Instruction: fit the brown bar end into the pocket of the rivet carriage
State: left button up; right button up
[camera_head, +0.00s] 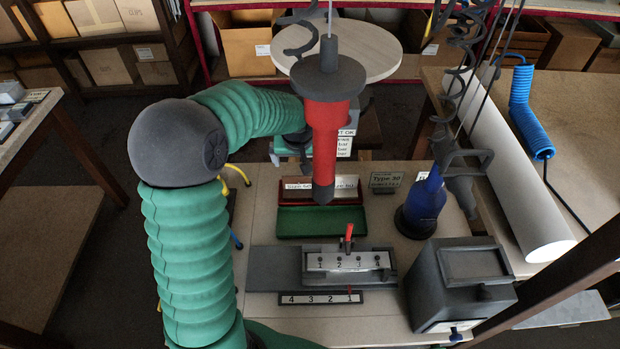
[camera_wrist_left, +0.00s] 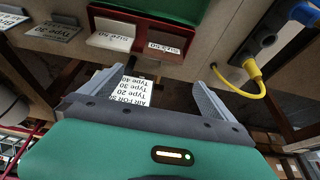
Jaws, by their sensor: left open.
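The rivet carriage, which I take to be the grey block (camera_head: 348,262) numbered 1 to 4 with a red lever, sits on a flat grey base on the bench in the head view. Its pocket cannot be made out. I cannot pick out the brown bar with certainty in either view. My left gripper (camera_wrist_left: 155,78) is open in the wrist view, its two grey fingers wide apart with nothing held between them. In the head view it is beyond the carriage, largely hidden behind the hanging red tool. My right gripper is not in view.
The red tool (camera_head: 328,125) hangs over the bench. A green tray (camera_head: 320,222) and a brown-red bin lie behind the carriage. A blue bottle (camera_head: 426,197) and dark grey box (camera_head: 459,284) stand right. A white label sheet (camera_wrist_left: 130,88) shows between my fingers in the wrist view.

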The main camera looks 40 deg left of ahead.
pick_arm(q)
send_near(299, 179)
jog(key=x, duration=0.5)
jog(key=shift+w+a+f+b, duration=0.1)
jog(key=shift+w+b, duration=0.1)
jog(key=shift+b, duration=0.2)
jog(key=x, duration=0.3)
jog(key=shift+s+f, duration=0.2)
jog(key=shift+f, duration=0.15)
jog(key=shift+w+a+f, duration=0.1)
jog(key=shift+f, duration=0.2)
jog(key=shift+w+f, duration=0.2)
jog(key=shift+s+a, duration=0.1)
jog(key=shift+a, duration=0.05)
jog(key=c, duration=1.2)
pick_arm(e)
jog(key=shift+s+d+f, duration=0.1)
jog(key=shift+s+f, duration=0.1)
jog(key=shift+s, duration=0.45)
